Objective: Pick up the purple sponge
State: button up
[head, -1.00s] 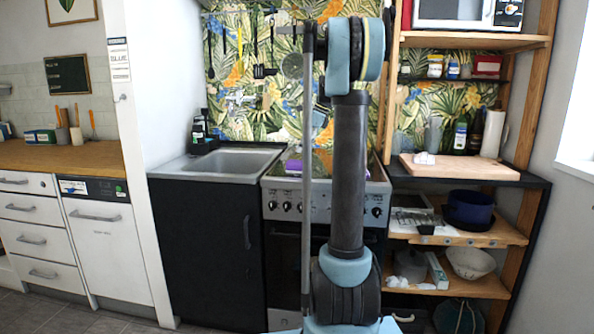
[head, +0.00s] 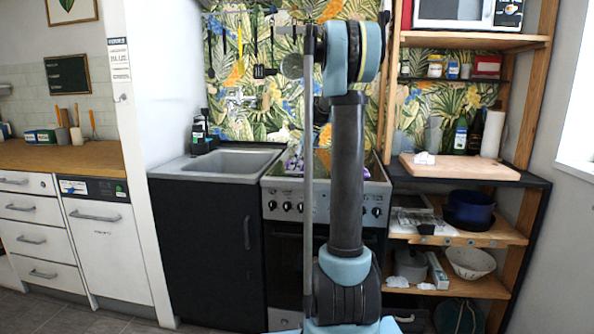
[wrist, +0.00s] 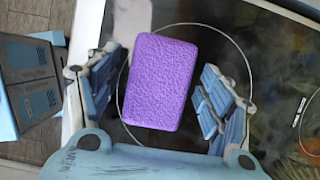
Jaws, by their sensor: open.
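The purple sponge (wrist: 160,80) fills the middle of the wrist view, lying flat on the dark stove top (wrist: 262,62). My gripper (wrist: 157,85) is open, with one blue-grey finger to the left of the sponge and one to the right. The left finger is close to the sponge's edge, and a wider gap shows on the right. Whether a finger touches it, and how high the gripper is above the stove, I cannot tell. In the head view, only a small patch of purple shows on the stove; my arm hides most of that spot.
A sink (head: 228,163) is left of the stove (head: 283,205). A wooden shelf unit (head: 480,240) stands to the right, with a cutting board (head: 460,170), bottles, and a blue pot (head: 470,209). Utensils hang on the leafy wall behind.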

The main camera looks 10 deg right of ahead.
jog(key=c, duration=1)
jog(key=shift+c, duration=0.2)
notch_tip(320, 180, up, 10)
jog(key=shift+r, duration=0.1)
